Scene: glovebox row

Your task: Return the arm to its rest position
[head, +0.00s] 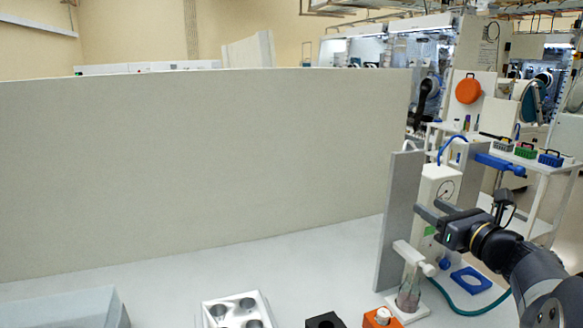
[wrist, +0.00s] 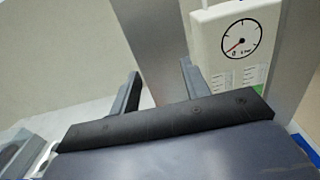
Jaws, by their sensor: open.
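My gripper (head: 428,211) is at the right in the head view, at the end of my dark arm, in front of a grey upright panel (head: 398,220). Its two grey fingers are apart with nothing between them. The wrist view shows the same open fingers (wrist: 160,85) pointing toward the panel. A white box with a round dial (head: 440,190) stands just behind the gripper in the head view, and its gauge face shows at the upper right of the wrist view (wrist: 238,38). Whether the fingers touch the panel or box, I cannot tell.
A flask with a white top (head: 408,290) stands below my gripper. A white holder (head: 238,310), a black block (head: 325,320) and an orange block (head: 382,318) line the front. The table's left middle is clear.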

